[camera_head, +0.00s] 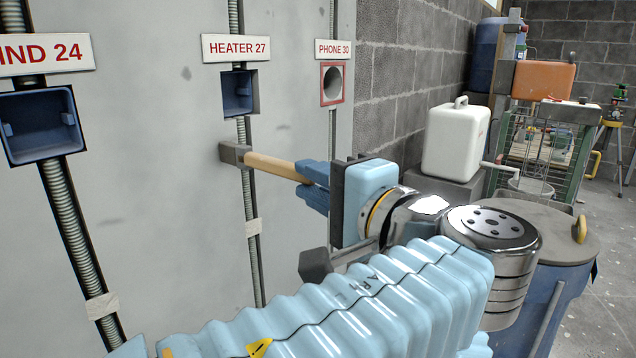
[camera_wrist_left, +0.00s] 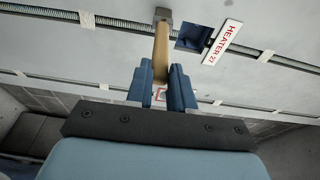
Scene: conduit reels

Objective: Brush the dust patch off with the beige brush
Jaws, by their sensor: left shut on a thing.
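The beige brush (camera_head: 275,167) has a pale wooden handle and a grey block head. My left gripper (camera_head: 312,185) is shut on its handle, and the handle points left toward the wall. The brush head is at the conduit just below the HEATER 27 box (camera_head: 237,92); I cannot tell whether it touches. In the left wrist view the brush (camera_wrist_left: 160,48) stands out between the two blue fingers (camera_wrist_left: 161,88). Faint dark smudges show on the grey wall, one at upper left (camera_head: 186,73) and one right of the brush (camera_head: 283,127); I cannot tell which is the dust patch. My right gripper is out of view.
The wall has a blue box under the IND 24 sign (camera_head: 42,125) and a round red-framed opening under PHONE 30 (camera_head: 333,83). A white canister (camera_head: 455,140), a blue lidded barrel (camera_head: 535,300) and a green wire cart (camera_head: 560,150) stand to the right.

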